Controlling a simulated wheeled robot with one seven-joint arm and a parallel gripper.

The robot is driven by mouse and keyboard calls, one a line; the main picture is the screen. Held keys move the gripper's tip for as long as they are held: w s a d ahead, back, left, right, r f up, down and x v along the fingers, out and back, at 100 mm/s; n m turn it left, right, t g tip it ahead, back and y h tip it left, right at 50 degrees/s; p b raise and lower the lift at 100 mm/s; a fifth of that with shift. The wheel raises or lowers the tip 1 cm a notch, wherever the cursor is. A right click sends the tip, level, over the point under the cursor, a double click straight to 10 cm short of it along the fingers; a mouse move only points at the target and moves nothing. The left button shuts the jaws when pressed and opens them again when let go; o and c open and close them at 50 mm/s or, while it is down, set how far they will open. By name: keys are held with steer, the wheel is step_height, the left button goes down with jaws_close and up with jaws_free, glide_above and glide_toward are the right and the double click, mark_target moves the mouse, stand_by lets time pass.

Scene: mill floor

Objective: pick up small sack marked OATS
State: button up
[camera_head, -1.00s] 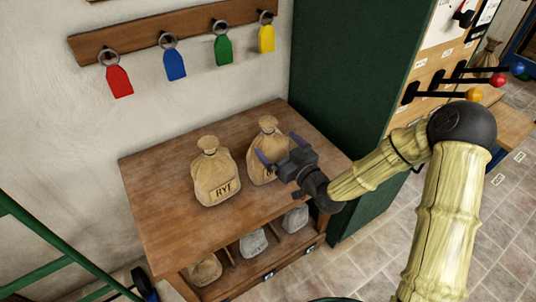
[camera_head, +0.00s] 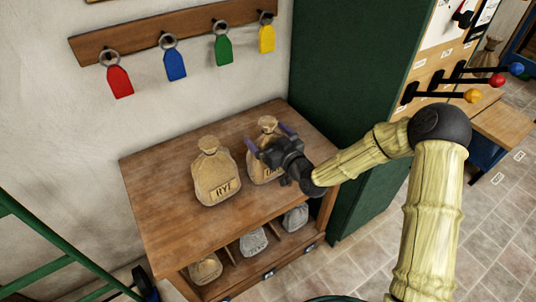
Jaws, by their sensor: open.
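The tan sack taken to be OATS (camera_head: 257,171) stands upright on the wooden cabinet top, to the right of a second tan sack (camera_head: 216,177) marked RYE. Its label is mostly covered by my gripper; only the first letters show. My gripper (camera_head: 269,140) is open, its two purple-grey fingers spread at the upper part of the OATS sack. One finger shows at the sack's left side, the other to its right. I cannot tell whether they touch the cloth. The sack's tied top shows between the fingers.
The wooden cabinet (camera_head: 160,215) has several grey and tan sacks in its lower compartments. A tall green cabinet (camera_head: 345,80) stands close on the right. Coloured tags hang from a wall rack (camera_head: 140,38) above. The cabinet top is bare left of the RYE sack.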

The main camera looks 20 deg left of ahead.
stand_by(0.3)
steer(key=c, duration=2)
steer(key=shift+r, duration=0.2)
steer(key=shift+r, duration=0.1)
steer(key=shift+r, duration=0.3)
step_height(320, 180, up, 9)
steer(key=shift+r+p, duration=0.1)
steer(key=shift+p, duration=0.25)
